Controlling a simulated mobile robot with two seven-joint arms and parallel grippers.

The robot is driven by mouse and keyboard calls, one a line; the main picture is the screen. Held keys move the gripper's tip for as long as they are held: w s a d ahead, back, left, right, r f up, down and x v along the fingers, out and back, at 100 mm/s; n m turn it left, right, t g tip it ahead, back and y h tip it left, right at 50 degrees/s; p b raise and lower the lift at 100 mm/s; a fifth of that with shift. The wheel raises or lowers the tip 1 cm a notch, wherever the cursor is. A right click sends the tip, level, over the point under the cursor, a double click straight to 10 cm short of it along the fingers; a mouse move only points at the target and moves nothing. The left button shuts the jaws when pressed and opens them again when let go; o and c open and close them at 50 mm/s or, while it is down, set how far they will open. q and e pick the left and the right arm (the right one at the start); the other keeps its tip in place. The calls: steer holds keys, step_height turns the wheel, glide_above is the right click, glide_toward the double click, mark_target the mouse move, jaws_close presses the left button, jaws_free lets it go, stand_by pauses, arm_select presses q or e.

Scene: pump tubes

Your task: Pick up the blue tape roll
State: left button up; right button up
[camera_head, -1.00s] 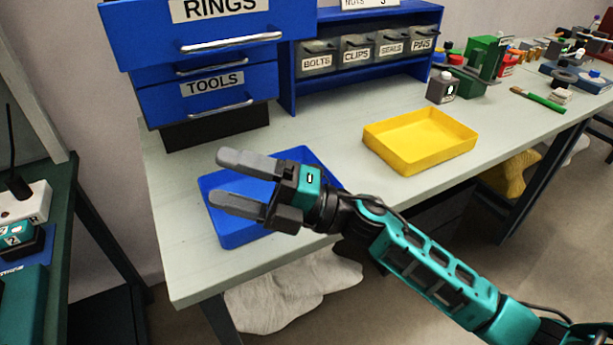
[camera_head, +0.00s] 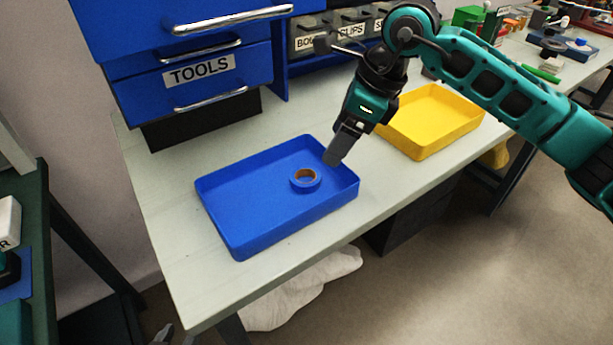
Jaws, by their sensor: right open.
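The blue tape roll (camera_head: 305,180) lies flat in the right part of the blue tray (camera_head: 240,244), with its brown core facing up. My right gripper (camera_head: 335,158) points down above the tray's back right edge, a little right of and behind the roll. It is open and empty, and apart from the roll in the picture. Its fingers overlap in this view, so the gap between them is hard to see. My left gripper is not in view.
A yellow tray (camera_head: 436,146) stands to the right of the blue tray. A blue drawer cabinet (camera_head: 190,75) and labelled bins (camera_head: 306,40) stand behind. The pale bench top (camera_head: 165,215) is clear around the blue tray. A white cloth (camera_head: 300,292) hangs or lies below the bench.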

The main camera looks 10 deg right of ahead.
mark_target(309, 176)
steer(key=x, duration=0.5)
steer(key=shift+a+x, duration=0.15)
steer(key=shift+x, duration=1.15)
steer(key=shift+a+x, duration=0.15)
steer(key=shift+x, duration=1.2)
steer(key=shift+w+r, duration=0.15)
steer(key=shift+r, duration=0.05)
steer(key=shift+c, duration=0.4)
steer(key=c, duration=0.7)
